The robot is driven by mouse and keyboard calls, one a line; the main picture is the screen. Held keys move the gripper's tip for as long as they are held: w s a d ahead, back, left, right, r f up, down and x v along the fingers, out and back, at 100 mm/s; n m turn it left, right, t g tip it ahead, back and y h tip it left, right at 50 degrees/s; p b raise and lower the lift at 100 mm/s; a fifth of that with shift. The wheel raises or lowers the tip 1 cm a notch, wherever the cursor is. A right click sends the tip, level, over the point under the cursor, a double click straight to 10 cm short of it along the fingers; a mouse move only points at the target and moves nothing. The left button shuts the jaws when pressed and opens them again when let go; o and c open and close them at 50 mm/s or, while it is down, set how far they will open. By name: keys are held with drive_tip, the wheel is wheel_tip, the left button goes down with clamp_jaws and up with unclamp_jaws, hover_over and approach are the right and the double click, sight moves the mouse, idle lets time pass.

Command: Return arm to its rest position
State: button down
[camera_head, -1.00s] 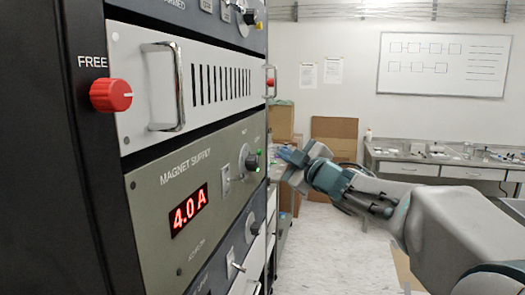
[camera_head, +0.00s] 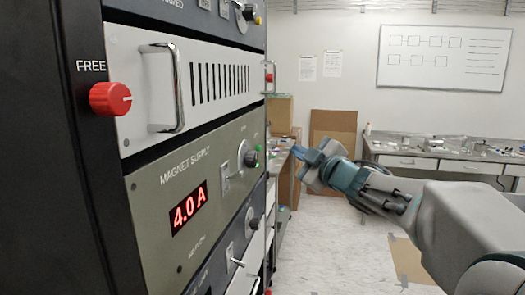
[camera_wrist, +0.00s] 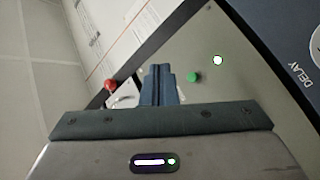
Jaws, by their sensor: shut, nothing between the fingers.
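My gripper (camera_head: 297,152) shows in the head view at the end of my arm, which reaches in from the right. Its fingertips point left toward the rack and stand clear of the panel, with a gap between. In the wrist view my gripper's blue fingers (camera_wrist: 158,78) are together with nothing between them. The magnet supply panel (camera_head: 170,215) reads 4.0 A in red digits. Its knob (camera_head: 249,155) has a lit green dot beside it.
The equipment rack, with a red FREE knob (camera_head: 110,98) and a chrome handle (camera_head: 165,88), fills the left. A lab bench (camera_head: 440,163) runs along the back right. The floor (camera_head: 340,245) between rack and arm is clear.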

drive_tip(key=s+d+f+m+g+h, duration=0.3)
drive_tip(key=s+d+f+m+h, duration=0.7)
drive_tip(key=d+f+m+h, duration=0.15)
drive_tip(key=s+f+m+g, duration=0.2)
drive_tip(key=s+f+g, duration=0.2)
drive_tip(key=s+f, duration=0.3)
drive_tip(key=s+a+f+m+g+y, duration=0.1)
drive_tip(key=s+f+m+g, duration=0.2)
drive_tip(key=s, duration=1.2)
wheel_tip(320, 180, down, 5)
drive_tip(key=shift+a+f+g, duration=0.15)
drive_tip(key=shift+a+g, duration=0.15)
drive_tip(key=shift+g, duration=0.9)
